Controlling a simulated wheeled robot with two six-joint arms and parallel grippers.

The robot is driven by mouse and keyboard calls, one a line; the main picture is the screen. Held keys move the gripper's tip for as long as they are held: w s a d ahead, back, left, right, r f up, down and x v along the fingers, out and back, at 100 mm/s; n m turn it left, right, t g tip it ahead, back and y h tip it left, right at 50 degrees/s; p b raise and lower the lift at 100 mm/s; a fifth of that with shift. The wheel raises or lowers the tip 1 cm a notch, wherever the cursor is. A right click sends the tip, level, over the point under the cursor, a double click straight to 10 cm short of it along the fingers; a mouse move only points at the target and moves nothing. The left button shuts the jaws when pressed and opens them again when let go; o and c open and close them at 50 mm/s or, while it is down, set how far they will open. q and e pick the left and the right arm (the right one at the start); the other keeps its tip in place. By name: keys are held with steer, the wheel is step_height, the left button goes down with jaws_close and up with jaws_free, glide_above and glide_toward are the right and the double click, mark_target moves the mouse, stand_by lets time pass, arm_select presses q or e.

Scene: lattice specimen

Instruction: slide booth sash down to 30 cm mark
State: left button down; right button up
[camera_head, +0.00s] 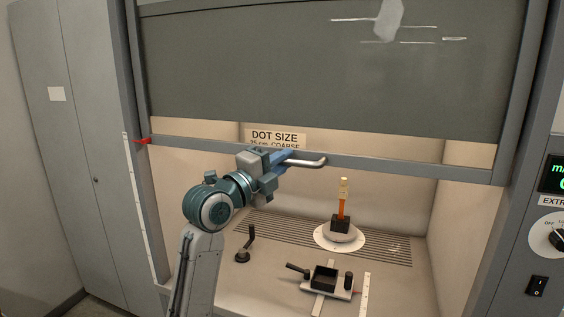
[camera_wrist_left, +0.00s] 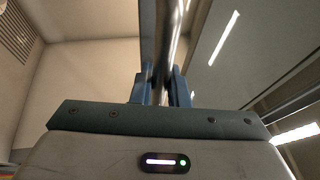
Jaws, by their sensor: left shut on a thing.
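The booth sash (camera_head: 320,70) is a dark grey panel across the upper part of the booth, with a grey bottom rail (camera_head: 400,168). A metal bar handle (camera_head: 308,162) sits on the rail. My left gripper (camera_head: 288,158) is shut on the handle in the head view. In the left wrist view the shiny bar (camera_wrist_left: 165,50) runs between the blue fingers (camera_wrist_left: 161,88). A white scale strip (camera_head: 140,200) runs down the left post, and a red pointer (camera_head: 143,141) is near its top. Its marks are too small to read. My right gripper is not in view.
Inside the booth a specimen with an orange stem (camera_head: 341,208) stands on a round white base (camera_head: 340,238). In front are a black tray fixture (camera_head: 325,280) and a small black lever (camera_head: 246,243). A control panel (camera_head: 548,215) is at the right, a grey cabinet (camera_head: 60,150) at the left.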

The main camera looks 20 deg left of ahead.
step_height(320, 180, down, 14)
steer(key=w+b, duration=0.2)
steer(key=b, duration=1.3)
arm_select(q)
step_height(320, 180, down, 20)
steer(key=b, duration=0.1)
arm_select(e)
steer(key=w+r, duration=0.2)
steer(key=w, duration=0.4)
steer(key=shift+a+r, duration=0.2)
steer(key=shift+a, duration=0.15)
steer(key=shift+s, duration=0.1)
arm_select(q)
steer(key=c, duration=1.4)
jaws_free()
